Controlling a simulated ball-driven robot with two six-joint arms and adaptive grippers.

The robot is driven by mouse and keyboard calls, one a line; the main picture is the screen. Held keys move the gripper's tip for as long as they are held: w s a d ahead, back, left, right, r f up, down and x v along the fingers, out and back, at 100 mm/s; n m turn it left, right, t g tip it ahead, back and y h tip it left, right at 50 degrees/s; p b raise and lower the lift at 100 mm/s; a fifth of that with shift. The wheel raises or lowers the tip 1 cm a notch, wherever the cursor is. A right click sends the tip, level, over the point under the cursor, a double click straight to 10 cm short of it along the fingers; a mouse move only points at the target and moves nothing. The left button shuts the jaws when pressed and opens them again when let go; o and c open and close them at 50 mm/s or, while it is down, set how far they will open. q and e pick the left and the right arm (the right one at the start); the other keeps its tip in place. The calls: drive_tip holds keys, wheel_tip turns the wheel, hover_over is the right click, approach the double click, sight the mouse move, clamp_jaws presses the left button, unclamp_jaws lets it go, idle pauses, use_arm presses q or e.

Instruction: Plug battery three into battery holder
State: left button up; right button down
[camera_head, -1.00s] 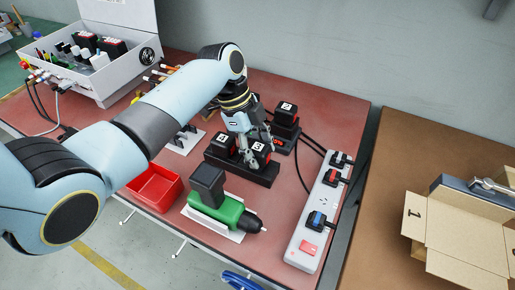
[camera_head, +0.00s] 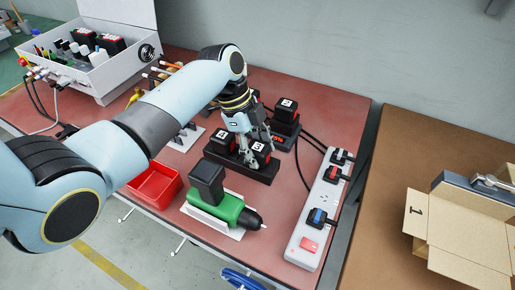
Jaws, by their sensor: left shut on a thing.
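My left gripper (camera_head: 249,152) comes down from the arm over the black battery holder (camera_head: 262,179) on the red table. It is shut on a black battery (camera_head: 261,148), which sits in or on the right part of the holder; I cannot tell if it is fully seated. Another black battery (camera_head: 220,142) stands in the holder to its left. A further black battery (camera_head: 286,112) stands on a separate black base (camera_head: 280,139) behind. The fingers partly hide the held battery. My right gripper is not in view.
A green power drill (camera_head: 218,205) lies on a white pad in front of the holder. A red tray (camera_head: 153,184) is to its left. A white power strip (camera_head: 309,228) with plugs is on the right. An open cardboard box (camera_head: 465,225) stands on the brown table.

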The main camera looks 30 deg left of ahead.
use_arm(q)
drive_tip(key=shift+f, duration=0.3)
drive_tip(key=o, duration=1.4)
drive_tip(key=shift+p+v, duration=2.5)
drive_tip(key=shift+v, duration=0.3)
